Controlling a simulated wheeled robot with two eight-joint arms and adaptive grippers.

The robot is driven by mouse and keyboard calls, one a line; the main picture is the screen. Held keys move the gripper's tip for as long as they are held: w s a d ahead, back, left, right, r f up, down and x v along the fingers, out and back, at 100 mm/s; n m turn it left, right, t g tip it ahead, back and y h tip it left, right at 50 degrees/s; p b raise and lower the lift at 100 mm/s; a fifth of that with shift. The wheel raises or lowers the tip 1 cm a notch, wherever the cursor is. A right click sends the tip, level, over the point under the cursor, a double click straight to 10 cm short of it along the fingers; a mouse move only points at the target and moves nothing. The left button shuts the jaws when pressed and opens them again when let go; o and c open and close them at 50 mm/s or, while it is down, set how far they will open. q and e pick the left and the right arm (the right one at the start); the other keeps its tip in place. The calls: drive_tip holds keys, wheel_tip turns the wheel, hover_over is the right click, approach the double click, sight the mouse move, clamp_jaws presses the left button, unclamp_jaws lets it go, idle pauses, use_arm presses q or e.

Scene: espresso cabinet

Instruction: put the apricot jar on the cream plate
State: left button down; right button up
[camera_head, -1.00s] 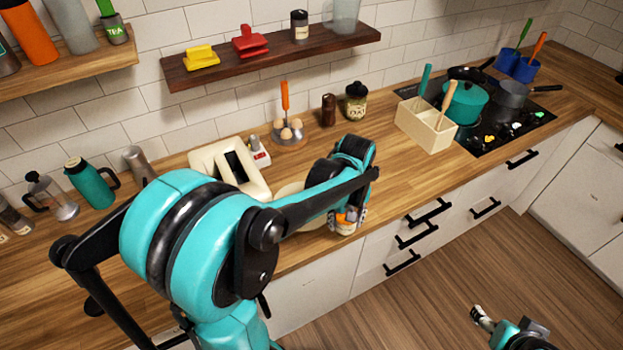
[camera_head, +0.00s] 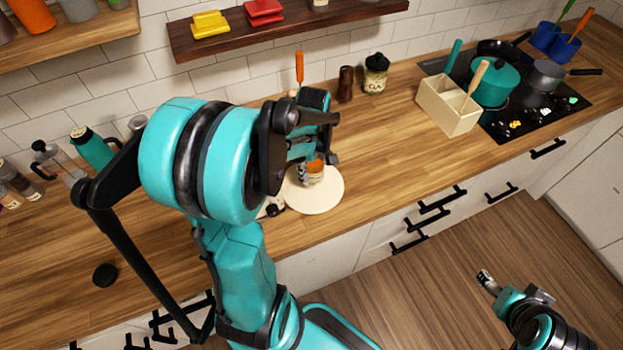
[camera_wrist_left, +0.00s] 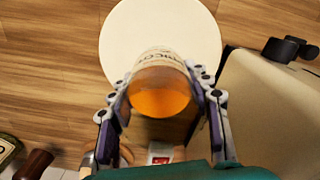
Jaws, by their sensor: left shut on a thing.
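The apricot jar (camera_head: 315,168) is orange with a pale label. My left gripper (camera_head: 314,172) is shut on it. In the left wrist view the jar (camera_wrist_left: 160,92) sits between the two fingers of the left gripper (camera_wrist_left: 161,98). The round cream plate (camera_head: 322,200) lies on the counter, and the jar overlaps its far part in the head view. In the left wrist view the plate (camera_wrist_left: 122,38) shows beyond the jar. I cannot tell whether the jar touches it. My right gripper (camera_head: 487,282) is over the floor at lower right, too small to read.
A cream toaster (camera_wrist_left: 268,115) stands close beside the gripper in the wrist view. A dark shaker (camera_head: 345,84) and a lidded jar (camera_head: 376,74) stand behind the plate. A cream utensil box (camera_head: 447,108) is further right. The counter between is clear.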

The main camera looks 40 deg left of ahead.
sight(311, 178)
use_arm(q)
drive_tip(key=shift+a+f, duration=0.25)
drive_tip(key=shift+f, duration=0.15)
wheel_tip(311, 178, down, 4)
drive_tip(key=shift+r+b, duration=0.15)
drive_tip(key=shift+b, duration=0.55)
drive_tip(key=shift+r, duration=0.1)
drive_tip(key=c, duration=0.7)
unclamp_jaws()
drive_tip(key=shift+f, duration=0.2)
